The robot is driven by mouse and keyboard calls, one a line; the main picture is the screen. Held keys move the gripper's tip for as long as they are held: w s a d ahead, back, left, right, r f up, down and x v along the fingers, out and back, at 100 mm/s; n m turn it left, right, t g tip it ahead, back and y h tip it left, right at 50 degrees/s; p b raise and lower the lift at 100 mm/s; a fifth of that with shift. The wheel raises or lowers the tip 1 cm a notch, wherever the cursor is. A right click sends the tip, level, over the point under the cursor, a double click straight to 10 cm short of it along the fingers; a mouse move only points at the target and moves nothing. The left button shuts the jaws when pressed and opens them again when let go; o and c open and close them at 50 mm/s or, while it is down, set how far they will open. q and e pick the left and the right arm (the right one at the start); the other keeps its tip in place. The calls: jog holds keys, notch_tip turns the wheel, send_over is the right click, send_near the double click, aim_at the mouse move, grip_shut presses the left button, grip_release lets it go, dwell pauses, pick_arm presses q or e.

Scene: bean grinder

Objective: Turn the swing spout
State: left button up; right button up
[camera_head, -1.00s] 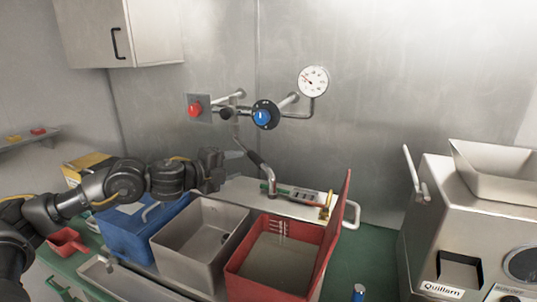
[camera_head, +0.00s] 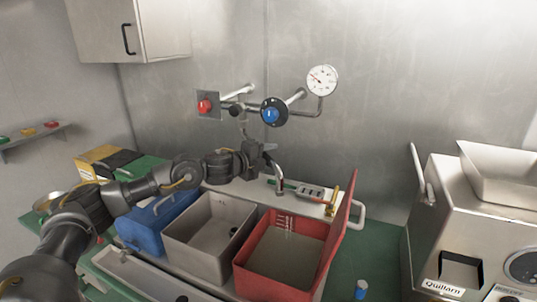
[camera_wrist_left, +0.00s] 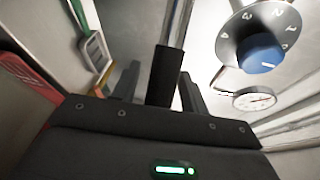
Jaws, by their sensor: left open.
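The swing spout (camera_head: 279,183) hangs from the wall taps above the sinks; its curved metal end shows just right of my left gripper (camera_head: 266,158), which hides much of its upper part. In the left wrist view, the spout's black sleeve (camera_wrist_left: 166,75) stands between the two dark fingers of my left gripper (camera_wrist_left: 158,92). The fingers are open, one on each side of the sleeve; I cannot tell whether either touches it. My right gripper is not in view.
The blue knob (camera_head: 274,112), red knob (camera_head: 205,106) and gauge (camera_head: 322,80) are on the wall above. Below are a grey sink basin (camera_head: 183,239) and a red bin (camera_head: 241,273) with a raised lid. A steel grinder (camera_head: 436,225) stands at the right.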

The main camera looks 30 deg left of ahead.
pick_arm(q)
grip_shut()
dwell(0.3)
